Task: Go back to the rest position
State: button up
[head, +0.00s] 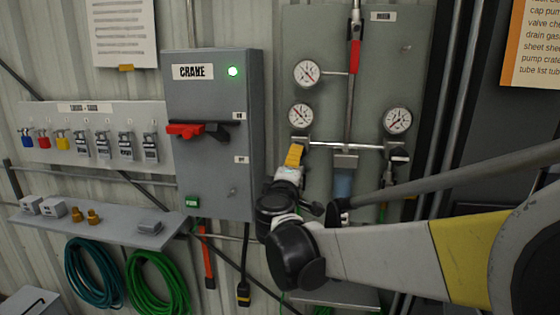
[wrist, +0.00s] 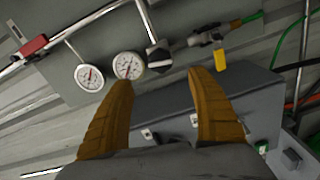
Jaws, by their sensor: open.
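My gripper (head: 294,157) shows in the head view in front of the gauge panel, just below the lower left gauge (head: 300,116). Its orange fingers are seen nearly edge-on there. In the wrist view my gripper (wrist: 160,79) has its two orange fingers spread wide, with nothing held between them. Beyond the fingertips are two round gauges (wrist: 128,65), a black valve fitting (wrist: 158,57) and a yellow tag (wrist: 221,60). My arm reaches in from the right of the head view.
The grey CRANE box (head: 213,135), with a red handle (head: 185,130) and lit green lamp, is left of my gripper. A padlock board (head: 96,132) and small shelf (head: 100,224) are farther left. Green hoses (head: 158,284) hang below. A pipe with a red lever (head: 355,52) rises above.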

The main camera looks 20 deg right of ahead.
jog(key=shift+s+a, duration=0.2)
jog(key=shift+s, duration=0.1)
jog(key=s+f+m+g+y+b, duration=0.1)
jog(key=s+f+m+g+b, duration=0.1)
jog(key=s+f+b, duration=0.35)
jog(key=s+f+m+g+b, duration=0.1)
jog(key=s+f+m+b, duration=0.15)
jog(key=f, duration=0.55)
jog(key=s+a+f+m+g+y+b, duration=0.1)
jog(key=s+a+f+y+b, duration=0.2)
jog(key=f, duration=0.6)
jog(key=s+a+f+m+g+y+b, duration=0.2)
jog(key=s+a+f+b, duration=0.4)
jog(key=s+f, duration=0.4)
jog(key=s+a+f+m+g+y+b, duration=0.1)
jog(key=s+a+f+y+b, duration=0.3)
jog(key=f, duration=0.5)
jog(key=shift+s+a+f+g+b, duration=0.2)
jog(key=shift+s+a+g+b, duration=0.3)
jog(key=shift+s+b, duration=0.6)
jog(key=shift+m, duration=0.25)
jog(key=shift+c, duration=0.2)
